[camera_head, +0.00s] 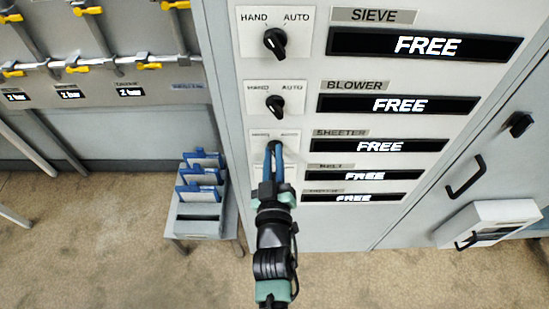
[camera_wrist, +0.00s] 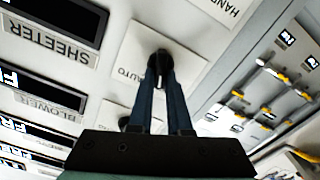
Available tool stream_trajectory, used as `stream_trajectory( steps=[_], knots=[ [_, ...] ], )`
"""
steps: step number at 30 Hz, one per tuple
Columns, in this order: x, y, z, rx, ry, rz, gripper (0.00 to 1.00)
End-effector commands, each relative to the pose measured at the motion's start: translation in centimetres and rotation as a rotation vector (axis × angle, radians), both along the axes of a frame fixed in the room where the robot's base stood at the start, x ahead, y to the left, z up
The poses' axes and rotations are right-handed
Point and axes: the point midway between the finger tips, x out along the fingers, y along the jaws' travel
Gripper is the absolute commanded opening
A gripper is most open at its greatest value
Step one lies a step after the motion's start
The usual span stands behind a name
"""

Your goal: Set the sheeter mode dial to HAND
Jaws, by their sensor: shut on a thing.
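The sheeter mode dial (camera_wrist: 158,57) is a black knob on a white plate (camera_wrist: 188,62) beside the upside-down SHEETER label in the wrist view. AUTO is readable on that plate; its HAND mark is not clear there. My gripper (camera_wrist: 161,80) is shut on the dial, with its two dark blue fingers on either side. In the head view my gripper (camera_head: 274,148) reaches up to the SHEETER row and covers the dial. Where the dial points cannot be told. The SHEETER display (camera_head: 386,146) reads FREE.
The SIEVE dial (camera_head: 275,41) and BLOWER dial (camera_head: 275,105) sit above in the same column. Two more rows below also read FREE. A rack of blue items (camera_head: 200,222) stands at the left, under yellow-handled valves (camera_head: 80,69). A black door handle (camera_head: 466,178) is at the right.

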Motion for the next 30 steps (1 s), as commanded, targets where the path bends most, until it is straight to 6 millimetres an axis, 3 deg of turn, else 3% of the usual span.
stream_trajectory(
  steps=[9, 26, 27, 30],
  knots=[
    [-0.04, 0.08, -0.17, -0.125, 0.002, 0.0, 0.0],
    [-0.03, 0.1, -0.16, -0.153, 0.003, 0.0, 0.0],
    [-0.03, 0.1, -0.16, -0.153, 0.003, 0.0, 0.23],
    [-0.03, 0.1, -0.14, -0.152, 0.002, 0.0, 0.41]
  ],
)
